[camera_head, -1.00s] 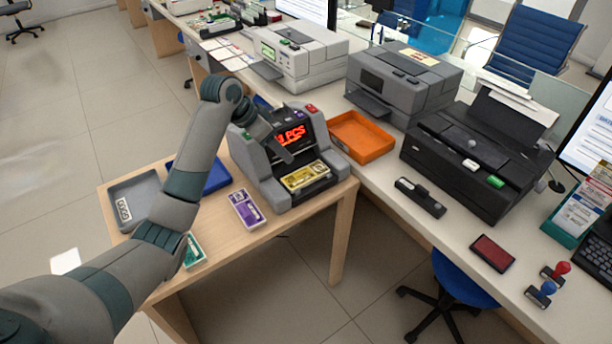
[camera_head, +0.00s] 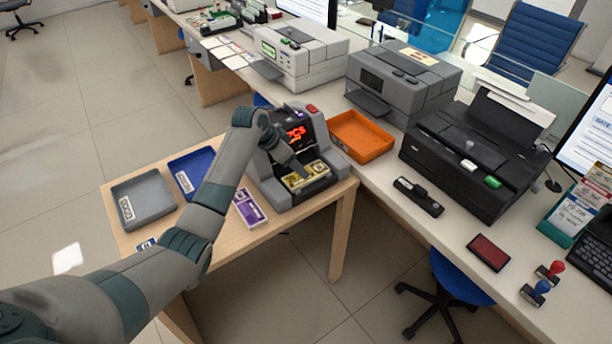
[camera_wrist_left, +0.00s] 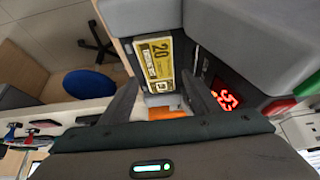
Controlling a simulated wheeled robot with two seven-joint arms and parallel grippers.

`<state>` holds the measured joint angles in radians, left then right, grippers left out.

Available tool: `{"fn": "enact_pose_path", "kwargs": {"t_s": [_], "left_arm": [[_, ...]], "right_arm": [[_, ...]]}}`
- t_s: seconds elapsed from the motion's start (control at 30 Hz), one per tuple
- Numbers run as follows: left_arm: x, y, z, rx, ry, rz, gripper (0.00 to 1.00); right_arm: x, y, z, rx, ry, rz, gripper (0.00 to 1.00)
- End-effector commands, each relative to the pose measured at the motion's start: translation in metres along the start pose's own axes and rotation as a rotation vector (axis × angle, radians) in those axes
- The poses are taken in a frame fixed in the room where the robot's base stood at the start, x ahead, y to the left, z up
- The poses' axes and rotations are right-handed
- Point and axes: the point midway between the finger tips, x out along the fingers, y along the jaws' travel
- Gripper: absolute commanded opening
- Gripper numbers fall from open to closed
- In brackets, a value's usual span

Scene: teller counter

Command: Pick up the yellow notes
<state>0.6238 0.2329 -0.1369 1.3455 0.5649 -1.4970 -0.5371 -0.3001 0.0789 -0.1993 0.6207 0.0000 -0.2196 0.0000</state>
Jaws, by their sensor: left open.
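The yellow notes (camera_head: 318,168) lie on the front tray of the grey note counter (camera_head: 268,170), which has a lit red display. They also show in the left wrist view (camera_wrist_left: 154,58), where a "20" is printed on them. My left gripper (camera_head: 300,172) reaches over the counter and partly covers the notes in the head view. In the left wrist view my left gripper (camera_wrist_left: 163,84) is open, with one finger on each side of the notes' near end. I cannot tell whether the fingers touch them. My right gripper is not in view.
A purple note bundle (camera_head: 249,209) lies on the small wooden table (camera_head: 262,233). A grey tray (camera_head: 146,207) and a blue tray (camera_head: 182,187) stand at its left. An orange tray (camera_head: 362,137) and a black printer (camera_head: 470,160) stand on the counter at right.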

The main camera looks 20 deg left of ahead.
Motion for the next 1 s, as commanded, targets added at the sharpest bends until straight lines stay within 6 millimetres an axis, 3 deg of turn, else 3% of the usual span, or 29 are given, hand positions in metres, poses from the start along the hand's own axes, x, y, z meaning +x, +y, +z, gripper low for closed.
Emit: {"fn": "enact_pose_path", "kwargs": {"t_s": [0.23, 0.6, 1.0], "left_arm": [[0.008, 0.002, -0.001, -0.003, -0.001, 0.003, 0.56], [0.047, 0.004, -0.001, -0.002, -0.001, 0.002, 0.56], [0.052, 0.003, 0.0, 0.0, 0.0, 0.0, 0.56]], "right_arm": [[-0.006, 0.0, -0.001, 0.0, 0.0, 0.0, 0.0], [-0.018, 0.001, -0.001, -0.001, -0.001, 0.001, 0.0], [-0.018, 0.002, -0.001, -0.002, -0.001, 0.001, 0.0]]}}
